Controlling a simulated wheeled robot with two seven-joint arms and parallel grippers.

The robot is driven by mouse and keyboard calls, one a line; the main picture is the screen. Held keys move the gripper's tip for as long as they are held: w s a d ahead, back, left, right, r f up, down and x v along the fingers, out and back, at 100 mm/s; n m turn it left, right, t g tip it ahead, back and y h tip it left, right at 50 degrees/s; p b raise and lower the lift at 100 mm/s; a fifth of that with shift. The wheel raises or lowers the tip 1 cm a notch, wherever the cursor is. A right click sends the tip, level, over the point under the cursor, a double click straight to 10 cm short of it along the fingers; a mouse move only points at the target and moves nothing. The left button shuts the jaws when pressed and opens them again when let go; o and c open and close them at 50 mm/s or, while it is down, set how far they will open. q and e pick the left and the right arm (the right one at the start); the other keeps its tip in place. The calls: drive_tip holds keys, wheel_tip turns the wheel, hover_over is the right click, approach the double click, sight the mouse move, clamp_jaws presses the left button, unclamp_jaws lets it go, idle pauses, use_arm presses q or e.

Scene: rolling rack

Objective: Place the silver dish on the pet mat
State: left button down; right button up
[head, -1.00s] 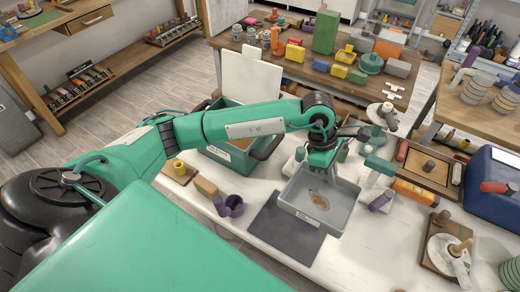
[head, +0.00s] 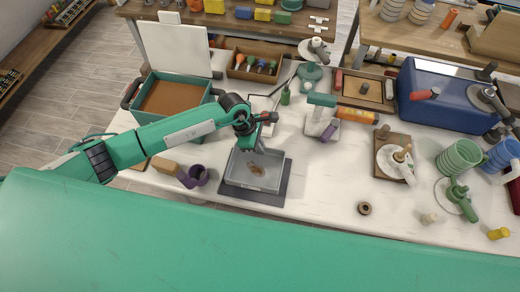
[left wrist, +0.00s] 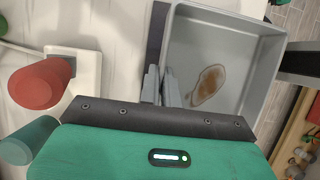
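The silver dish (head: 240,181) is a shallow grey rectangular tray with a brown stain inside. It is over the dark grey pet mat (head: 283,187), and the mat shows along its right and near sides. I cannot tell whether the dish rests fully on the mat. My left gripper (head: 256,150) is at the far rim of the dish. In the left wrist view its two fingers (left wrist: 161,88) are close together on either side of the dish wall (left wrist: 168,45), pinching it. A dark strip of mat (left wrist: 155,42) shows beside that wall. My right gripper is not in view.
A purple mug (head: 198,176) and a wooden block (head: 164,165) stand left of the mat. The white table right of the mat is mostly clear.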

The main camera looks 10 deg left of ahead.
use_arm(q)
drive_tip(key=shift+f, duration=0.3)
wheel_tip(320, 180, down, 4)
drive_tip(key=shift+r+p, duration=0.15)
drive_tip(key=shift+p, duration=0.35)
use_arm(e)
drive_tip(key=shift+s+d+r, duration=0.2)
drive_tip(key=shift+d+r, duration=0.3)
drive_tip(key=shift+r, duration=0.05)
use_arm(q)
drive_tip(key=shift+f, duration=0.2)
drive_tip(key=c, duration=1.6)
unclamp_jaws()
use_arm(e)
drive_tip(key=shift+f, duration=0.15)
